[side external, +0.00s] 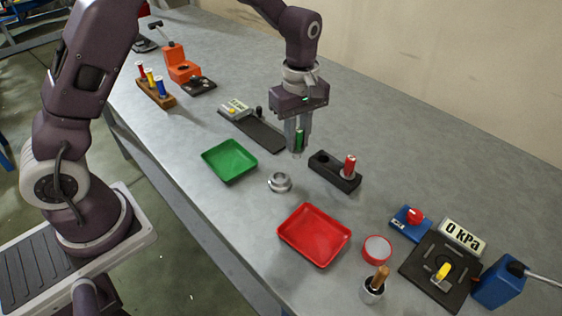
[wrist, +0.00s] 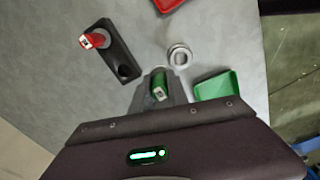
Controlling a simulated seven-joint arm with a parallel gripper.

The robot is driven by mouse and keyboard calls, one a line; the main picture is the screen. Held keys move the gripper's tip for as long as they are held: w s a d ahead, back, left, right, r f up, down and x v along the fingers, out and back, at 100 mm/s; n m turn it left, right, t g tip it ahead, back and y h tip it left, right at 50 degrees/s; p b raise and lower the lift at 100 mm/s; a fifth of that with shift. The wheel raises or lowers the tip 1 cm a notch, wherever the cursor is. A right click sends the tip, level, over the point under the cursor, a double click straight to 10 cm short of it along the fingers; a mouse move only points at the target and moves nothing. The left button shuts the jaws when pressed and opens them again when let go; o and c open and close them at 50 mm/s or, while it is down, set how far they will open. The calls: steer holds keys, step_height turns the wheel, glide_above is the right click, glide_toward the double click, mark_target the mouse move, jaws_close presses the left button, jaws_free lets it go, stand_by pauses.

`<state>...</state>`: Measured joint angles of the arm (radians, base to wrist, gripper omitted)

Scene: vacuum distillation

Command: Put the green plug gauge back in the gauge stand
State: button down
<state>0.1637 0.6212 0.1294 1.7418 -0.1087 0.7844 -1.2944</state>
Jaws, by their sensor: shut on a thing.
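The green plug gauge (side external: 299,139) is between the fingers of my gripper (side external: 298,143), which is shut on it. It hangs upright above the table; its lower end is hard to make out. In the wrist view the green gauge (wrist: 158,88) shows between the fingertips (wrist: 158,92). The black gauge stand (side external: 322,166) is just right of my gripper in the side view. Its near-right place holds a red plug gauge (side external: 349,166), and its other hole is empty. The stand (wrist: 119,56) and the red gauge (wrist: 94,41) show at upper left in the wrist view.
A metal ring (side external: 280,182) lies near the stand, between a green tray (side external: 230,161) and a red tray (side external: 314,235). A scale-like device (side external: 258,133) lies behind left. The vacuum gear with a 0 kPa display (side external: 463,238) stands at right. Table behind the stand is clear.

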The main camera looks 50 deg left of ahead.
steer(key=w+d+r, duration=0.2)
steer(key=w, duration=0.5)
steer(key=shift+w+d+f, duration=0.1)
steer(key=shift+d+f, duration=0.05)
steer(key=shift+f, duration=1.2)
steer(key=shift+w+d+f, duration=0.1)
steer(key=shift+f, duration=1.25)
steer(key=shift+f, duration=1.35)
steer(key=c, duration=0.6)
jaws_free()
steer(key=shift+c, duration=0.2)
step_height(320, 180, up, 7)
stand_by(1.0)
